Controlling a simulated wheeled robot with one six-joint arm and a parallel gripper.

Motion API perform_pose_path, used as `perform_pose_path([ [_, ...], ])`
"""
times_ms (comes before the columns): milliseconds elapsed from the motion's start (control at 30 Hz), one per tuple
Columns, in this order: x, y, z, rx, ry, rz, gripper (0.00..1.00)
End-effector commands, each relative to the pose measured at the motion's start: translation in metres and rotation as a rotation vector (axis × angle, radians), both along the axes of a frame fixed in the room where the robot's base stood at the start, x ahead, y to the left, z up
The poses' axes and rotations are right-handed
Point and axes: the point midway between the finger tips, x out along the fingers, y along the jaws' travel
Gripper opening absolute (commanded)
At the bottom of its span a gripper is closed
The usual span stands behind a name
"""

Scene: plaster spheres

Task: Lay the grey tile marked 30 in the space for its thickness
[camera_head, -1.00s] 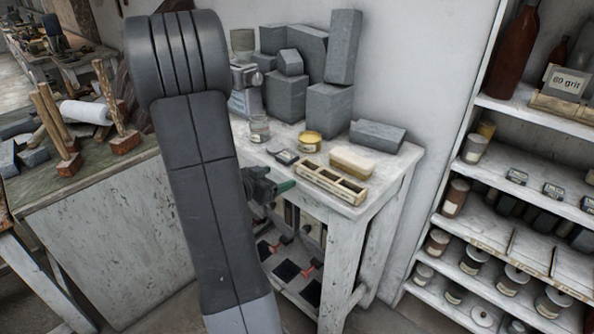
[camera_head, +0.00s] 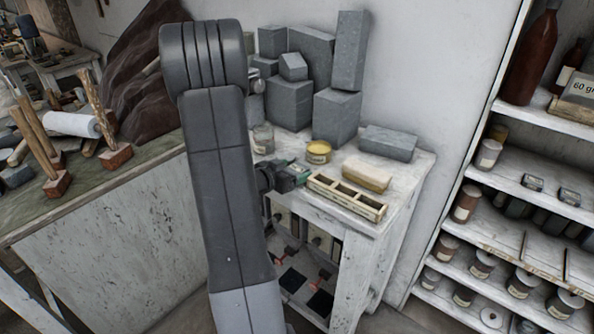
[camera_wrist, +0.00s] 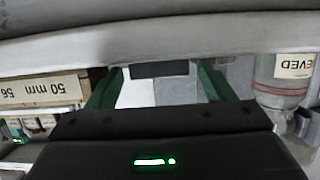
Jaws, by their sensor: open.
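My gripper (camera_head: 292,176) is open at the bench's front edge, by the left end of the wooden divided box (camera_head: 346,201). The box has several compartments. In the wrist view, the green fingers of my gripper (camera_wrist: 158,78) stand apart with a small dark flat piece (camera_wrist: 160,69) showing beyond and between them. It may be the tile; no number can be read on it, and I cannot tell whether the fingers touch it. The box's wall (camera_wrist: 45,92) shows upside down at the left, labelled "50 mm". In the head view my gripper hides the spot where the tile may lie.
On the bench (camera_head: 412,178) stand a yellow tin (camera_head: 318,152), a pale block (camera_head: 367,174) behind the box, and grey stone blocks (camera_head: 337,112). A labelled jar (camera_wrist: 284,82) is close on the right in the wrist view. Shelves (camera_head: 545,165) stand at the right.

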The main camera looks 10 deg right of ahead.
Motion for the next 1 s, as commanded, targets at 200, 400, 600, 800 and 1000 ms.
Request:
perform_pose_path([
  [200,0.0,0.0,0.0,0.0,0.0,0.0,0.44],
  [400,0.0,0.0,0.001,-0.001,-0.001,0.0,0.19],
  [600,0.0,0.0,0.004,0.0,-0.003,-0.001,0.19],
  [800,0.0,0.0,0.028,0.001,-0.007,-0.001,0.19],
  [1000,0.0,0.0,0.066,0.0,-0.007,-0.002,0.19],
])
